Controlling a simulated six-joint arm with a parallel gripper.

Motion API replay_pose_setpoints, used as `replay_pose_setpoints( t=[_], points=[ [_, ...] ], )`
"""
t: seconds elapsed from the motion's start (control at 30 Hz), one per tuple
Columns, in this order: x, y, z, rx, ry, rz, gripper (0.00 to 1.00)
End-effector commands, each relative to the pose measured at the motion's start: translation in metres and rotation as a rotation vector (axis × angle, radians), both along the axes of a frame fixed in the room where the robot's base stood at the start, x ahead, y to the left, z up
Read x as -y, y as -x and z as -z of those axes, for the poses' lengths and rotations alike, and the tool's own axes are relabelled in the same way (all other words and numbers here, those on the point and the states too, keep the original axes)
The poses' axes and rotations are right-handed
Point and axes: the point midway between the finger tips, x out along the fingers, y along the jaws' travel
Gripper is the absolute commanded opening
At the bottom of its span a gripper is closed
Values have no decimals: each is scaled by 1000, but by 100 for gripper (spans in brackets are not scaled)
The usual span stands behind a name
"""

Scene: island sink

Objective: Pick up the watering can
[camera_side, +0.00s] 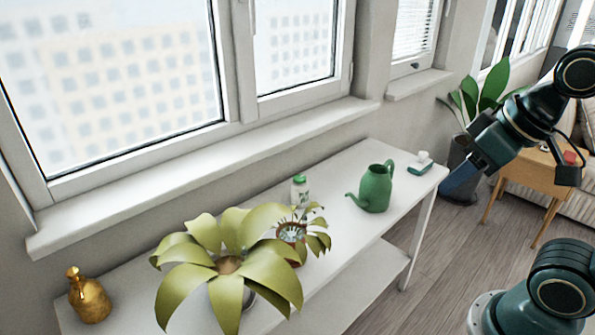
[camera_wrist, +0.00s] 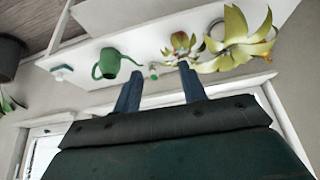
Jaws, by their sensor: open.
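A green watering can (camera_side: 375,188) stands upright on the white table (camera_side: 345,165), right of its middle, with its spout pointing left. It also shows in the wrist view (camera_wrist: 110,63), beyond and left of my fingers. My gripper (camera_side: 462,186) is at the right in the side view, apart from the can and to its right. In the wrist view my gripper's (camera_wrist: 158,82) two blue fingers are spread with nothing between them.
A small white-and-green item (camera_side: 420,164) lies right of the can. A white bottle with a green cap (camera_side: 299,191), a small potted plant (camera_side: 292,232), a large leafy plant (camera_side: 228,263) and a gold bottle (camera_side: 89,298) stand to the left. The window wall runs behind the table.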

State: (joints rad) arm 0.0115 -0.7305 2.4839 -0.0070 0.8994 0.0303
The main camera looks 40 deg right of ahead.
Motion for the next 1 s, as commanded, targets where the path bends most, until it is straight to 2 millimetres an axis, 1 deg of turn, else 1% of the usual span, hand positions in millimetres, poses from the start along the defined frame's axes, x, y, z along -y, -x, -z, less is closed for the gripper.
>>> replay_pose_setpoints(
  t=[0.17, 0.27, 0.47, 0.6, 0.77, 1.0],
  points=[
    [4, -19, -9, -16, -54, 112, 42],
    [9, -36, -15, -26, -101, 210, 42],
    [26, -78, -25, -50, -216, 445, 42],
    [42, -108, -29, -64, -296, 613, 42],
    [65, -141, -28, -80, -388, 805, 42],
    [108, -187, -18, -103, -526, 1098, 42]
  ],
)
